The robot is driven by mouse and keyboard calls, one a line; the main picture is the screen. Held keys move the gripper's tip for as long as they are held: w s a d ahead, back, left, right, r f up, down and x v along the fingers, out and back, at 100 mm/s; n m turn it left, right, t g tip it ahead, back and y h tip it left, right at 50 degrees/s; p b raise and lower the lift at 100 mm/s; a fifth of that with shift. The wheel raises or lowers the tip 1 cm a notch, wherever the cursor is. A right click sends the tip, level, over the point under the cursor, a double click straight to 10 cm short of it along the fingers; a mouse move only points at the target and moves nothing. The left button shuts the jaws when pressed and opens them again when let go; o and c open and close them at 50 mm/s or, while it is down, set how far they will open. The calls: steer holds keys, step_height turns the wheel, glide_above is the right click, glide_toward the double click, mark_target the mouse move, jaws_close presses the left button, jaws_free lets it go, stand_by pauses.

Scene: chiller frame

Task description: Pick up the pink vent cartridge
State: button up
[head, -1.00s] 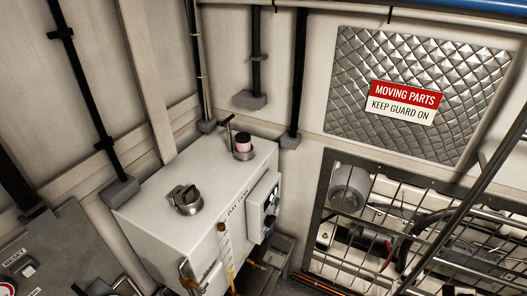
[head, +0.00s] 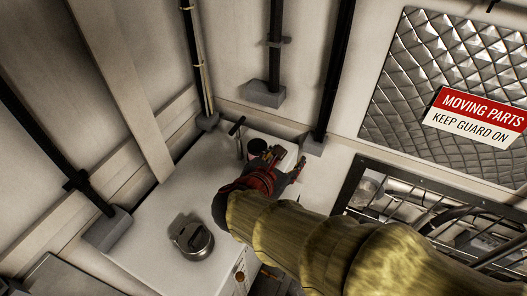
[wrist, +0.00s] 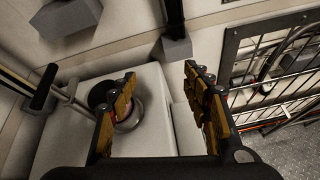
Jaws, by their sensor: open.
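The pink vent cartridge (head: 257,147) stands in a round metal collar at the back corner of the white tank top. It looks dark now, and its pink barely shows; my gripper hides part of it in the head view. In the wrist view the dark round cartridge (wrist: 101,94) and its collar (wrist: 134,118) are partly behind my left finger, left of the gap between the fingers.
A thin T-handled rod (head: 238,137) rises right beside the cartridge. A round metal cap (head: 192,239) sits nearer on the white tank (head: 143,225). Black pipes with grey brackets (head: 264,93) run down the wall behind. A wire guard (wrist: 262,80) stands to the right.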

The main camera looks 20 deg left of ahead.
mark_target(256, 147)
steer(key=a+n, duration=0.1)
steer(key=a, duration=0.2)
steer(key=s+a+n+y, duration=0.1)
steer(key=a+n, duration=0.1)
steer(key=a, duration=0.1)
steer(key=s+a+f+n+t+y, duration=0.1)
steer(key=a, duration=0.2)
steer(key=shift+s+n, duration=0.2)
steer(key=shift+n, duration=0.2)
steer(key=b+x, duration=0.1)
steer(key=x, duration=0.6)
steer(key=shift+w+a+r, duration=0.1)
steer(key=shift+w+a, duration=0.05)
steer(key=shift+w, duration=0.05)
steer(key=shift+c, duration=1.4)
steer(key=c, duration=0.7)
